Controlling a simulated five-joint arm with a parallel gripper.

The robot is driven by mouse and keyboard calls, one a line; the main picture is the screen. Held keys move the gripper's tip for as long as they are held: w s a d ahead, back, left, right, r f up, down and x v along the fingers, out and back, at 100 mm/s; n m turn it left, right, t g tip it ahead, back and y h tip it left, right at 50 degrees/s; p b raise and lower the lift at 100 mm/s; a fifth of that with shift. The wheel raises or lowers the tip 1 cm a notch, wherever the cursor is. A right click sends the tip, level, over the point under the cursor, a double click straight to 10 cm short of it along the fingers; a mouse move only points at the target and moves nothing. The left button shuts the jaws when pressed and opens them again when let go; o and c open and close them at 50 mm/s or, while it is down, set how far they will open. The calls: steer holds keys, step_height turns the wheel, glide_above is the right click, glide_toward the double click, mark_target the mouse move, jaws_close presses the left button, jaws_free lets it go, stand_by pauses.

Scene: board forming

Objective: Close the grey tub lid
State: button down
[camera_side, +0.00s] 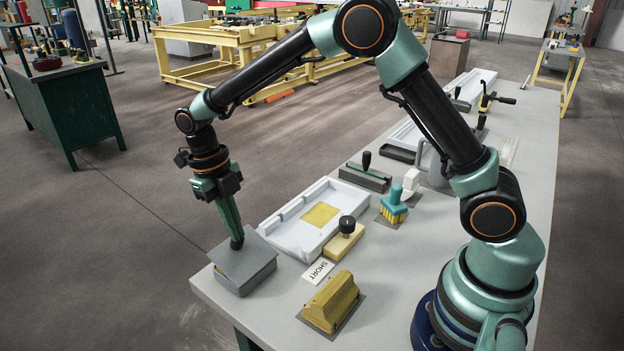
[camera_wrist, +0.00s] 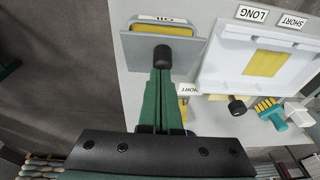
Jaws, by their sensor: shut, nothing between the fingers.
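The grey tub (camera_side: 247,286) stands at the near left corner of the table. Its flat grey lid (camera_side: 256,262) lies over the top, looking slightly tilted. In the wrist view the lid (camera_wrist: 188,62) covers most of the tub, and a yellow strip (camera_wrist: 163,29) shows past its far edge beside a label. In the wrist view my gripper (camera_wrist: 162,58) is shut and empty, hiding part of the lid.
A white tray (camera_side: 273,229) with a yellow sheet lies beside the tub. A yellow block with a black knob (camera_side: 343,240), a SHORT card (camera_side: 318,270) and a larger yellow block (camera_side: 331,300) stand to the right. The table edge is close to the tub.

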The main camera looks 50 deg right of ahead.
mark_target(230, 243)
steer(key=shift+w+f+g, duration=0.5)
steer(key=shift+w+g, duration=0.1)
steer(key=shift+w, duration=0.1)
steer(key=shift+w+f, duration=0.35)
steer(key=shift+w, duration=0.1)
steer(key=shift+r, duration=0.1)
